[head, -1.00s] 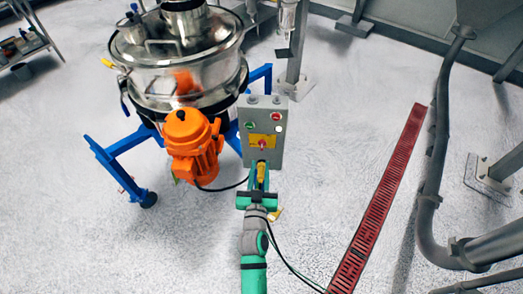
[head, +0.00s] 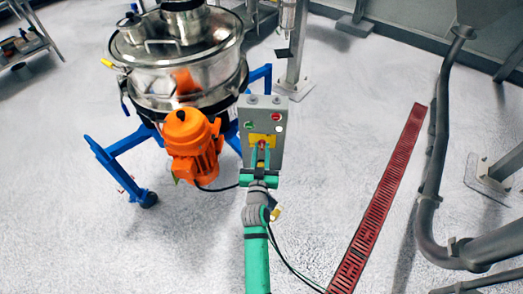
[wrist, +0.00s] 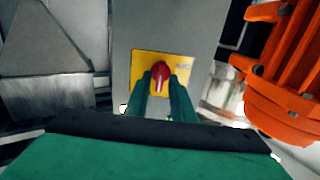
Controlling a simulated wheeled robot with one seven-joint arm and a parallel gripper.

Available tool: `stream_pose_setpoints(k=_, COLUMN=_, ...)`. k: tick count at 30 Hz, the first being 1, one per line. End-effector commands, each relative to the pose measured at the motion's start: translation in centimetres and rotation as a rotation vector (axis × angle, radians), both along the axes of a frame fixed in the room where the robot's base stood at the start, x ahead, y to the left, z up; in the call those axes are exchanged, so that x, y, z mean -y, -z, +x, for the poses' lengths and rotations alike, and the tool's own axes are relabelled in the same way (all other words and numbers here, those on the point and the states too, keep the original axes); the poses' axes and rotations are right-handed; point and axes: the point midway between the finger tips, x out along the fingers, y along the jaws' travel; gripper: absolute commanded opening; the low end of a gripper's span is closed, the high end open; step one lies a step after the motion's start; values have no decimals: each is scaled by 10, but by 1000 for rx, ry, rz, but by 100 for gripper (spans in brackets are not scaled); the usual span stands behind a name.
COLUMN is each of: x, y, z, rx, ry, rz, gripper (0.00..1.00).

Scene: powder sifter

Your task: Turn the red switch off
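The red switch (wrist: 159,72) is a rotary knob on a yellow plate (wrist: 182,62) on the grey control box. Its raised handle looks roughly upright in the wrist view. In the head view the yellow plate (head: 256,137) shows on the front of the grey box (head: 276,155), and the knob is largely covered by my gripper. My green gripper (wrist: 161,84) is open, with one finger to each side of the knob's handle. Gaps seem to show between handle and fingers; contact is not clear. The gripper also shows in the head view (head: 260,149), against the box.
The box also carries a red button (head: 276,117), a green button (head: 249,125) and a pale button (head: 278,128). The orange motor (head: 193,145) and steel sifter (head: 180,55) stand close to the left. A red floor grate (head: 385,190) lies to the right, with clear floor between.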

Motion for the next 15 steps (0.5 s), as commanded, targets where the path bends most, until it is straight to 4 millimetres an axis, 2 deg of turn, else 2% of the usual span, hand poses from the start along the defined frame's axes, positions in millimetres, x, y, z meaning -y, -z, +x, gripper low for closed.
stream_pose_setpoints(k=1, x=0, y=0, z=0, rx=0, ry=0, rz=0, gripper=9)
stream_pose_setpoints(k=2, x=0, y=0, z=0, rx=0, ry=0, rz=0, gripper=2)
stream_pose_setpoints(k=3, x=0, y=0, z=0, rx=0, ry=0, rz=0, gripper=0)
stream_pose_setpoints(k=15, x=-1, y=0, z=0, rx=-3, ry=0, rz=-46, gripper=0)
